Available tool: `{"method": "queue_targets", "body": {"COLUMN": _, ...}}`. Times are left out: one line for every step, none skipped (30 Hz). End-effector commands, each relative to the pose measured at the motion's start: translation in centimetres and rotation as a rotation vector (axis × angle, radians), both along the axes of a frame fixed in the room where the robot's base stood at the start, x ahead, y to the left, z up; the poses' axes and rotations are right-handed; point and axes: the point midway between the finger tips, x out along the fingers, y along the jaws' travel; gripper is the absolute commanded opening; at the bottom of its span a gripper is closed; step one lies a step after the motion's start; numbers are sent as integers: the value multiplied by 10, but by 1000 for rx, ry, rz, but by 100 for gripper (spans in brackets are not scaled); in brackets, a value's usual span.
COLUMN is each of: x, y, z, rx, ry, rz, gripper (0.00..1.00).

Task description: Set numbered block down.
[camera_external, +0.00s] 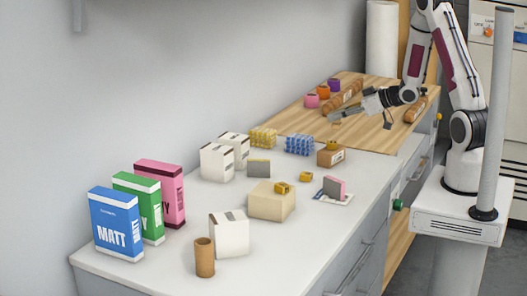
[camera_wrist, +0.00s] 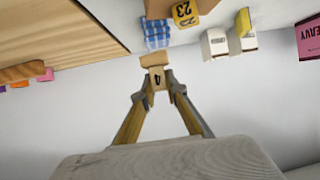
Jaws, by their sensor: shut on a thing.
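My gripper (camera_external: 340,114) is shut on a small tan numbered block (camera_wrist: 157,77), with a dark figure that looks like a 4 on its face. In the wrist view both fingertips (camera_wrist: 162,90) press on its sides. In the external view the block (camera_external: 332,117) is tiny, at the gripper's tip over the wooden board (camera_external: 372,135). I cannot tell whether it touches the board.
A blue checked stack (camera_external: 299,145) and a yellow one (camera_external: 263,138) stand by the board's near edge. White boxes (camera_external: 217,162) and several cartons (camera_external: 116,224) fill the grey counter's left.

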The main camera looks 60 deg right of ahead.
Motion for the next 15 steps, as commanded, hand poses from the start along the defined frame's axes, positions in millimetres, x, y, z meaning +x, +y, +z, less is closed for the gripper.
{"method": "queue_targets", "body": {"x": -5, "y": 0, "z": 0, "rx": 1, "ry": 0, "rz": 17, "gripper": 0}}
{"method": "queue_targets", "body": {"x": -8, "y": 1, "z": 0, "rx": 1, "ry": -1, "rz": 31, "gripper": 0}}
{"method": "queue_targets", "body": {"x": -11, "y": 4, "z": 0, "rx": 1, "ry": -1, "rz": 51, "gripper": 0}}
{"method": "queue_targets", "body": {"x": -14, "y": 5, "z": 0, "rx": 1, "ry": -1, "rz": 64, "gripper": 0}}
{"method": "queue_targets", "body": {"x": -17, "y": 6, "z": -1, "rx": 1, "ry": 0, "rz": 77, "gripper": 0}}
{"method": "queue_targets", "body": {"x": -21, "y": 9, "z": -1, "rx": 0, "ry": 0, "rz": 98, "gripper": 0}}
{"method": "queue_targets", "body": {"x": -24, "y": 12, "z": -1, "rx": 1, "ry": 0, "rz": 114, "gripper": 0}}
{"method": "queue_targets", "body": {"x": -27, "y": 14, "z": -1, "rx": 1, "ry": -1, "rz": 130, "gripper": 0}}
{"method": "queue_targets", "body": {"x": -31, "y": 17, "z": -1, "rx": 1, "ry": 0, "rz": 151, "gripper": 0}}
{"method": "queue_targets", "body": {"x": -34, "y": 19, "z": -2, "rx": 0, "ry": 0, "rz": 166, "gripper": 0}}
{"method": "queue_targets", "body": {"x": -37, "y": 22, "z": -2, "rx": 1, "ry": 0, "rz": 183, "gripper": 0}}
{"method": "queue_targets", "body": {"x": -41, "y": 26, "z": -2, "rx": 1, "ry": 0, "rz": 206, "gripper": 0}}
{"method": "queue_targets", "body": {"x": -45, "y": 29, "z": -2, "rx": 1, "ry": -1, "rz": 225, "gripper": 0}}
{"method": "queue_targets", "body": {"x": -48, "y": 32, "z": -2, "rx": 2, "ry": 0, "rz": 242, "gripper": 0}}
{"method": "queue_targets", "body": {"x": -52, "y": 37, "z": -3, "rx": 1, "ry": 0, "rz": 267, "gripper": 0}}
